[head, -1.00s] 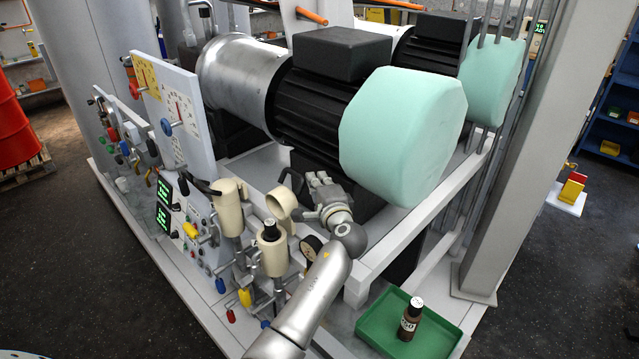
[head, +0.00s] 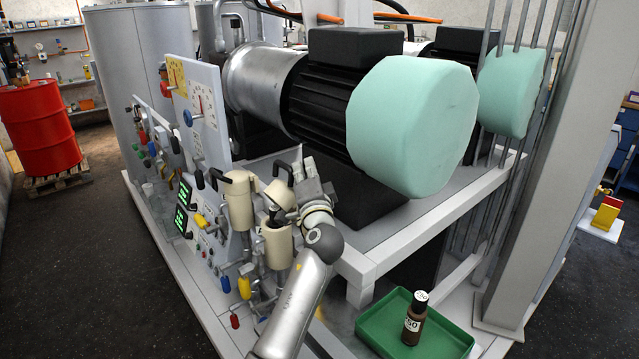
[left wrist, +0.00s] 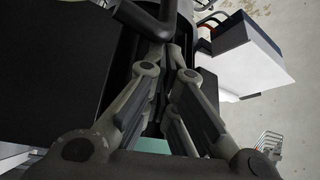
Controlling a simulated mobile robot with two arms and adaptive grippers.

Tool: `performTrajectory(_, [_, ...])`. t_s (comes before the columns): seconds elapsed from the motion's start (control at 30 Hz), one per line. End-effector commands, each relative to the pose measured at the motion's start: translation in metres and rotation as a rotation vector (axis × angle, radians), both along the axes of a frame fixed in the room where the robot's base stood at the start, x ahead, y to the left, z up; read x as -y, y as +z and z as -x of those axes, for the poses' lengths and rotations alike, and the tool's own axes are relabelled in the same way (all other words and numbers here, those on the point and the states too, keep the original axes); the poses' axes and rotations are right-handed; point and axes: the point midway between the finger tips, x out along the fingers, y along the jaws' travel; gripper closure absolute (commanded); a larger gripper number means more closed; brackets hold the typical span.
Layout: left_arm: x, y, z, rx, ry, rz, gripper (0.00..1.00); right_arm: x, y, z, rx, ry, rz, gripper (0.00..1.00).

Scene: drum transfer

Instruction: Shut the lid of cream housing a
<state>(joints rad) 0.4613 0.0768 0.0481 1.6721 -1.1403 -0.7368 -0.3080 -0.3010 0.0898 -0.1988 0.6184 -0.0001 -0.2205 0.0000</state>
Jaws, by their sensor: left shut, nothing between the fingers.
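Two cream housings stand at the front of the panel; I cannot tell which is a. The left one (head: 239,205) has its cream top on, with a black handle. The right one (head: 277,247) has its cream lid (head: 284,194) tilted over its mouth, with a dark gap still showing at the left. A black handle rises from this lid. My left gripper (head: 299,160) is beside the lid, on its right, fingers pointing up. In the left wrist view its fingers (left wrist: 172,55) meet, shut and empty, close to a black bar (left wrist: 145,18). Any contact is unclear. My right gripper is not in view.
A large motor with a mint-green end cover (head: 410,125) stands behind my gripper. Levers and knobs crowd the panel (head: 215,235) below the housings. A green tray (head: 440,342) with a brown bottle (head: 414,318) is at the lower right.

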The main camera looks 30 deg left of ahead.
Motion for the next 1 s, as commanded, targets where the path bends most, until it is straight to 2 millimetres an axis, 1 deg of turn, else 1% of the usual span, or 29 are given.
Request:
performTrajectory(0.03, [-0.003, -0.007, 0.006, 0.001, 0.002, -0.001, 1.00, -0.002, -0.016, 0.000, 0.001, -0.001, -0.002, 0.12])
performTrajectory(0.13, [-0.007, -0.010, 0.017, 0.005, 0.002, 0.001, 1.00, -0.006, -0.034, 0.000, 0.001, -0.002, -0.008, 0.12])
performTrajectory(0.33, [-0.013, -0.018, 0.037, 0.174, 0.001, 0.062, 1.00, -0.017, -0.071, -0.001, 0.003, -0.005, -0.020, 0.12])
performTrajectory(0.43, [-0.017, -0.021, 0.048, 0.248, 0.001, 0.087, 1.00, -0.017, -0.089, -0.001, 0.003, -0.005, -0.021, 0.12])
performTrajectory(0.57, [-0.022, -0.026, 0.061, 0.242, 0.000, 0.083, 1.00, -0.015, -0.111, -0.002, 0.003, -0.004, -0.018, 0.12])
performTrajectory(0.6, [-0.023, -0.030, 0.063, 0.268, 0.001, 0.095, 1.00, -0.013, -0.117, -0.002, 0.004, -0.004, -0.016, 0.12])
performTrajectory(0.73, [-0.027, -0.036, 0.075, 0.366, 0.001, 0.130, 1.00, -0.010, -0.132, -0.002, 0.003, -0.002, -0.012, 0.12])
performTrajectory(0.9, [-0.031, -0.045, 0.088, 0.360, 0.000, 0.126, 1.00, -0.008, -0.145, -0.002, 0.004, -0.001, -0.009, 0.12])
performTrajectory(1.0, [-0.033, -0.051, 0.093, 0.359, 0.000, 0.126, 1.00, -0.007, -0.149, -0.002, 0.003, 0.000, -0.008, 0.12])
